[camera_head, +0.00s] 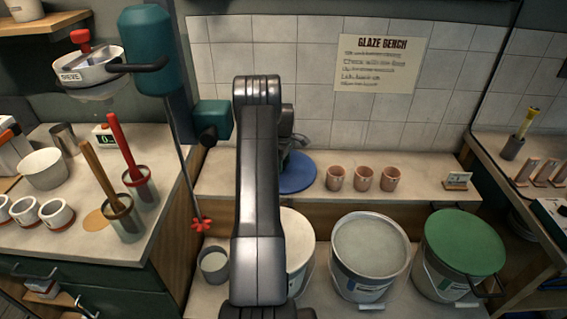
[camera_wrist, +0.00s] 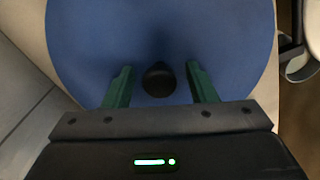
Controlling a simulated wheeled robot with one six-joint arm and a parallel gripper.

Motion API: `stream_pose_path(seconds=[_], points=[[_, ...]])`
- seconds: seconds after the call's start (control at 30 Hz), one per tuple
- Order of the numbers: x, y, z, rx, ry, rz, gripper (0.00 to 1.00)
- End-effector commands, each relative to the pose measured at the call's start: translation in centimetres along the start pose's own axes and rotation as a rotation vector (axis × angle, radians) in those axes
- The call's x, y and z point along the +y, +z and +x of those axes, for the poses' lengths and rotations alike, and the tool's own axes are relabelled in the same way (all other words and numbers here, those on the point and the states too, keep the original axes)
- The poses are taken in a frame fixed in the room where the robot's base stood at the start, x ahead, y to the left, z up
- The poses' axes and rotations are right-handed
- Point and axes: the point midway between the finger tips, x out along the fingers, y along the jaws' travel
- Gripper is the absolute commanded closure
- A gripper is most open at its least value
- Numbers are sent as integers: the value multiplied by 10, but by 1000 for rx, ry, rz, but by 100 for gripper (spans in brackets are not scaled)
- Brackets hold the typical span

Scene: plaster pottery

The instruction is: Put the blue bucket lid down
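The blue bucket lid (camera_head: 298,175) lies flat on the raised ledge at the back, left of the small cups; my arm hides its left part. In the wrist view the blue lid (camera_wrist: 85,45) fills most of the picture, with its round black knob (camera_wrist: 158,79) near the middle. My gripper (camera_wrist: 159,80) is over the lid, its two green fingers apart on either side of the knob. A gap shows between each finger and the knob. In the head view the fingers are hidden behind my arm.
Several clay cups (camera_head: 363,179) stand right of the lid. Below the ledge are a partly hidden pale bucket (camera_head: 297,238), an open bucket (camera_head: 369,247) and a bucket with a green lid (camera_head: 464,241). A small card (camera_head: 457,181) stands at the ledge's right end.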

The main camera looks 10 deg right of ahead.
Motion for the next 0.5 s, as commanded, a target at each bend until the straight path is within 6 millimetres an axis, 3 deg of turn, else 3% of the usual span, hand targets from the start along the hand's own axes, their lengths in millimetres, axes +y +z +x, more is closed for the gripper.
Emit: stream_pose_path(seconds=[0.27,0.5], points=[[1,0,-13,1,3,0,48],[1,0,-64,2,5,0,48]])
